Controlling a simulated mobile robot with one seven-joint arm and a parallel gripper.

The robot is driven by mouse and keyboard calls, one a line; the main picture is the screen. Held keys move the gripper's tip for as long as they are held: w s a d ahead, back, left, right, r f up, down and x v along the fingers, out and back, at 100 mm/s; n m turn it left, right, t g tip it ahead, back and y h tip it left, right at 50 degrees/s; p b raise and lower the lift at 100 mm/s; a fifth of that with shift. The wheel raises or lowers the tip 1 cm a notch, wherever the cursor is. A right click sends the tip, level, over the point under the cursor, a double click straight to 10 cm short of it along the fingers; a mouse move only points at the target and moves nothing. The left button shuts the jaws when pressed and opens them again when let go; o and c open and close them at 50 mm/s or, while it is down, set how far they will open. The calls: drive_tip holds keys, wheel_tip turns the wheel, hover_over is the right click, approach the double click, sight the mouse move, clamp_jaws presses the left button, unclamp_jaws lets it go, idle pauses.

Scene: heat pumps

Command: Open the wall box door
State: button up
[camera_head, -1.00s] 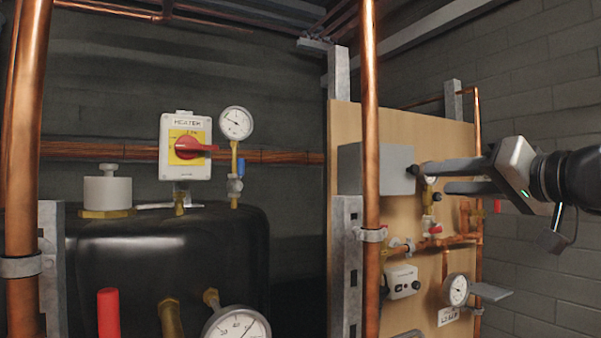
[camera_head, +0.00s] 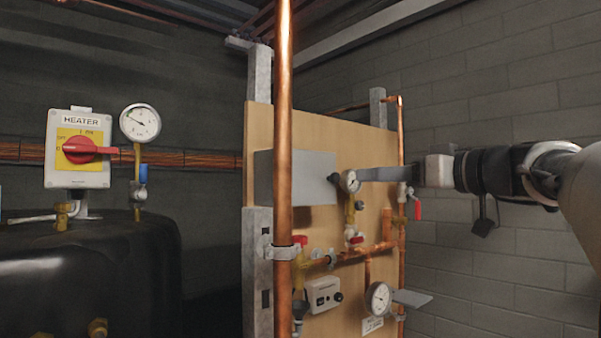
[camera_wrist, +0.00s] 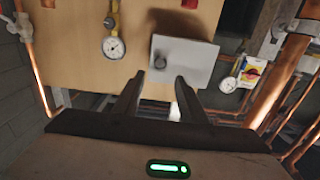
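The wall box (camera_head: 306,178) is a plain grey box on the wooden board, partly behind a copper pipe in the head view. Its door looks shut. In the wrist view the door (camera_wrist: 193,66) is a pale grey panel with a small dark knob (camera_wrist: 160,62) near its left edge. My gripper (camera_wrist: 159,77) is open, with its two fingers apart and pointing at the box near the knob. Nothing shows between them. In the head view my gripper (camera_head: 364,174) reaches in from the right, and a gauge hides part of its tips. I cannot tell whether they touch the knob.
A vertical copper pipe (camera_head: 283,120) stands before the box. Gauges (camera_head: 379,298), red-handled valves and a small white control box (camera_head: 323,294) crowd the board below. A heater switch (camera_head: 79,148) and black tank (camera_head: 90,270) are left. The brick wall side is open.

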sight(337, 177)
drive_tip(key=p+x, duration=0.2)
drive_tip(key=x, duration=0.8)
drive_tip(key=shift+c, duration=0.3)
clamp_jaws()
